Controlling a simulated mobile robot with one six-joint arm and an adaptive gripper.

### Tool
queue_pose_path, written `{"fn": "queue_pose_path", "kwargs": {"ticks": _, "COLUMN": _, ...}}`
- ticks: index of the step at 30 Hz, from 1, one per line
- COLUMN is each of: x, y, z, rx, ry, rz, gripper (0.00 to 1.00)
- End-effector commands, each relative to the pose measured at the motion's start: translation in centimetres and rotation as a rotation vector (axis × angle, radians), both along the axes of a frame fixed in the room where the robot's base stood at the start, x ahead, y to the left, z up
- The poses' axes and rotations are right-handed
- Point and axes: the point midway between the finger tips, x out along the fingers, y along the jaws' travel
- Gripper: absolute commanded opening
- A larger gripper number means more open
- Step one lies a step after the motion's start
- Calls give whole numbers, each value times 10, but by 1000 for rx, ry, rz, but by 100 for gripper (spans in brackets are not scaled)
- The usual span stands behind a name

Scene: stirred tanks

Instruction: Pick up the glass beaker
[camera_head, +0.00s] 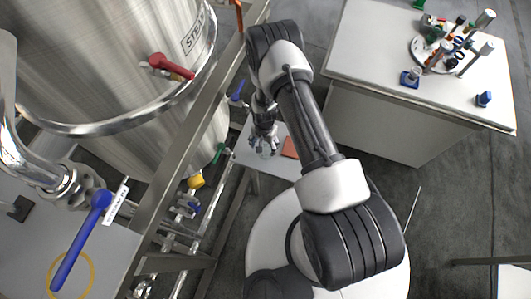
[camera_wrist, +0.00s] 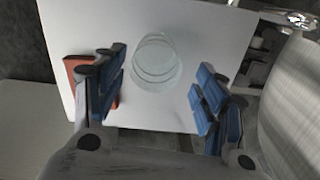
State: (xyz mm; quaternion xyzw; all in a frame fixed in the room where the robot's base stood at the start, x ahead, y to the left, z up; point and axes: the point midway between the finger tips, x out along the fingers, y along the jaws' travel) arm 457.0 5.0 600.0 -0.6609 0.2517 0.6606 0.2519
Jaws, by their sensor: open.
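The clear glass beaker (camera_wrist: 156,62) stands on a small white table (camera_wrist: 185,25) in the wrist view, seen from above. In the head view the beaker (camera_head: 266,152) is small and faint on the same table, just below my gripper. My gripper (camera_wrist: 158,100) has its two blue-padded fingers spread wide, one on each side of the beaker in the picture, with nothing between the pads. It also shows in the head view (camera_head: 264,138), pointing down over the table. The beaker appears apart from both fingers.
An orange-red flat object (camera_head: 290,148) lies beside the beaker, partly behind the left finger in the wrist view. A large steel tank (camera_head: 110,60) and a metal frame with valves stand left. A white bench (camera_head: 380,45) with a tool carousel (camera_head: 447,52) stands at upper right.

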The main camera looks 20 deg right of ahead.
Motion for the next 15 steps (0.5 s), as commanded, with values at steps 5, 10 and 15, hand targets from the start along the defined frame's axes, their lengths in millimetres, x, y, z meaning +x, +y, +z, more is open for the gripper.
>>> {"fn": "queue_pose_path", "kwargs": {"ticks": 5, "x": -2, "y": -2, "z": -15, "rx": 0, "ry": 3, "rz": -1, "gripper": 65}}
{"fn": "queue_pose_path", "kwargs": {"ticks": 10, "x": -3, "y": -5, "z": -43, "rx": 0, "ry": 1, "rz": -1, "gripper": 65}}
{"fn": "queue_pose_path", "kwargs": {"ticks": 15, "x": -3, "y": -5, "z": -53, "rx": 0, "ry": 0, "rz": 0, "gripper": 65}}
